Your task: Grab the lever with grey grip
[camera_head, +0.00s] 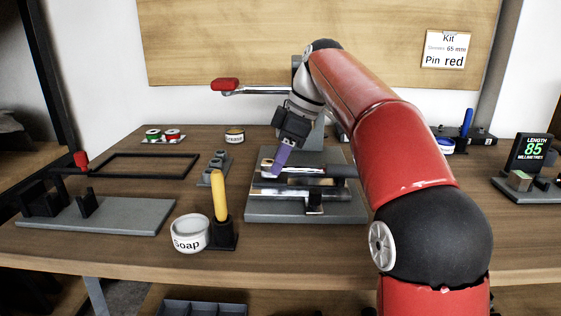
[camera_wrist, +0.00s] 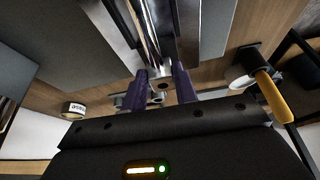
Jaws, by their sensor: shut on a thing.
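A lever with a dark grey grip (camera_head: 342,171) lies across the grey-based fixture (camera_head: 258,212) in the middle of the bench. The grip is at the right end, partly beside my arm. My gripper (camera_head: 276,170) has purple fingers and points down at the left part of the fixture, left of the grey grip. In the wrist view, the fingers (camera_wrist: 159,92) stand either side of a small metal part (camera_wrist: 158,86) and are shut on it. I cannot tell whether this part belongs to the lever. A red-gripped lever (camera_head: 225,84) sticks out left, higher up.
A yellow-handled tool (camera_head: 219,195) stands in a black holder beside a white soap bowl (camera_head: 189,233), left of the fixture. A black frame (camera_head: 143,165) and a grey stand (camera_head: 125,216) are further left. A length display (camera_head: 534,152) is at right. My arm covers the bench right of the fixture.

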